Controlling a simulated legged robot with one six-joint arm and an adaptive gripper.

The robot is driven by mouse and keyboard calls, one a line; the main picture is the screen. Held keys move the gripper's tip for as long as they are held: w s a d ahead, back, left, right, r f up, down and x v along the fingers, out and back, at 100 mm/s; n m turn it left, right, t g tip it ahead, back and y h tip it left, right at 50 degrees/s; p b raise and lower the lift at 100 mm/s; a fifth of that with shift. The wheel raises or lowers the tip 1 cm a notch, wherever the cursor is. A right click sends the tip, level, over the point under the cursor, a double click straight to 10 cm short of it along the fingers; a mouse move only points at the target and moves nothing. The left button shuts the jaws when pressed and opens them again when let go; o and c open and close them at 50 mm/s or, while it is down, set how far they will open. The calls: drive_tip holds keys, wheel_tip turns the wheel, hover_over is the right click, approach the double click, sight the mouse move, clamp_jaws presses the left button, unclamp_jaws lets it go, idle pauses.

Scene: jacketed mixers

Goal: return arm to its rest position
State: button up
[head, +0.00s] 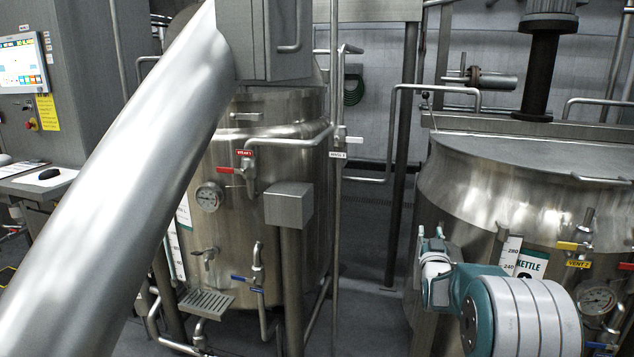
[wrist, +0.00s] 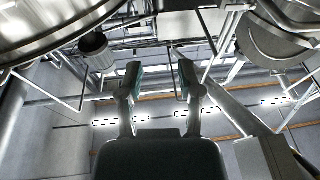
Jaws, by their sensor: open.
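My gripper (head: 432,240) shows at the lower right of the head view, in front of the right-hand kettle (head: 480,190). My teal and white arm reaches in from the lower right edge. In the wrist view the two fingers of my gripper (wrist: 158,80) stand apart with nothing between them. The wrist camera looks up toward the ceiling, pipes and vessels. Whether the gripper touches the kettle cannot be told; it seems clear of its wall.
A large steel pipe (head: 120,190) crosses the left foreground. A steel mixer (head: 235,150) with gauge and valves stands behind it. A control screen (head: 22,65) is at far left. A floor gap (head: 370,300) lies between the vessels.

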drive_tip(key=s+a+r+g+y, duration=0.1)
drive_tip(key=s+a+r+g, duration=0.15)
drive_tip(key=s, duration=0.35)
drive_tip(key=s+a+r+n+g+y, duration=0.1)
drive_tip(key=s+a+g, duration=0.1)
drive_tip(key=s+a, duration=0.35)
drive_tip(key=s+a+r+g+y, duration=0.1)
drive_tip(key=s+r+g, duration=0.15)
drive_tip(key=s, duration=0.55)
drive_tip(key=s+a+f+g, duration=0.1)
drive_tip(key=s+f+g, duration=0.1)
drive_tip(key=s, duration=0.7)
drive_tip(key=s+a+f+g, duration=0.2)
drive_tip(key=s+f+g, duration=0.1)
drive_tip(key=s, duration=0.7)
drive_tip(key=s+a+f+n+g+y, duration=0.1)
drive_tip(key=s+a+f+g, duration=0.1)
drive_tip(key=s, duration=0.7)
drive_tip(key=shift+s+f+g, duration=0.2)
drive_tip(key=shift+f+g, duration=0.1)
drive_tip(key=shift+g, duration=0.1)
